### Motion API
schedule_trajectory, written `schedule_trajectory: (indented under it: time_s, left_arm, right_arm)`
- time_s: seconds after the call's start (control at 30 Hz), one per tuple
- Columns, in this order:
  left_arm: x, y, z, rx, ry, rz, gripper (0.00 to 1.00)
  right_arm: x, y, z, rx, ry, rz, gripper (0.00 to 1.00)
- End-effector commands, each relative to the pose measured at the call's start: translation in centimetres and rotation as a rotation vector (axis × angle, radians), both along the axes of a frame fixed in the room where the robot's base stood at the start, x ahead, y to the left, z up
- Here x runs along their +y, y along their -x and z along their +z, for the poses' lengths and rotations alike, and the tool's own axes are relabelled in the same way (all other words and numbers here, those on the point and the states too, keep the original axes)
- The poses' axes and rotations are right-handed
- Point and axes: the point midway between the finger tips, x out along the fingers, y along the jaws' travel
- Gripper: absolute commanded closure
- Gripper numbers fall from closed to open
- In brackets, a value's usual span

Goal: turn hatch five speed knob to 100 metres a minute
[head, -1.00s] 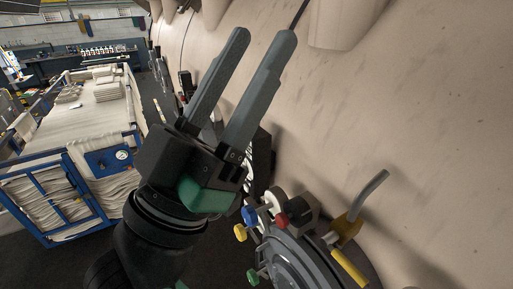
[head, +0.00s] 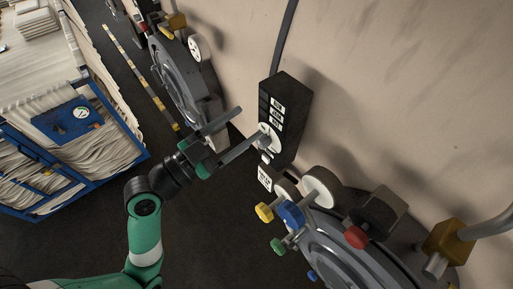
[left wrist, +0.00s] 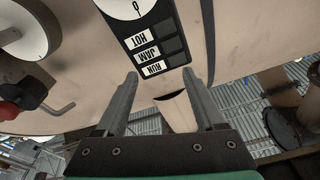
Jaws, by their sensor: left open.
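A black control box (head: 290,105) with white label strips stands against the pale vessel wall in the head view. A white dial (head: 270,132) with a small knob sits on its face; the scale is too small to read there. My left gripper (head: 253,124) is open, with its fingertips close to the dial; whether they touch it I cannot tell. In the left wrist view the box (left wrist: 150,45) shows upside-down labels RUN, JAM and HOT. Part of the white dial (left wrist: 124,8), with a 0, shows at the top edge. Nothing is between the fingers (left wrist: 160,78).
A round hatch (head: 345,255) with yellow, blue, green and red knobs lies below the box. Another hatch (head: 175,75) is at upper left. A blue cart (head: 110,150) with folded cloth stands left. Dark floor (head: 210,230) lies between.

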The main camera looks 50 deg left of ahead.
Motion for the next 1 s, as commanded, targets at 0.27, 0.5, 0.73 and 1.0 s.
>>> schedule_trajectory:
  time_s: [0.27,0.5,0.73,1.0]
  left_arm:
    - [0.3,6.8,-10.3,0.147,0.044,0.02,0.29]
    - [0.1,6.8,-10.7,0.15,0.044,0.015,0.29]
    - [-0.1,3.2,-10.2,0.148,0.044,0.011,0.29]
    - [-0.3,-2.6,-10.3,0.152,0.047,0.015,0.29]
  right_arm:
    - [0.0,0.0,-1.7,0.0,0.0,0.0,0.5]
    - [0.0,0.0,-1.9,0.0,-0.001,0.001,0.5]
    - [0.0,0.0,-2.6,0.001,-0.001,0.001,0.5]
    - [0.0,0.0,-0.8,-0.001,-0.001,0.001,0.5]
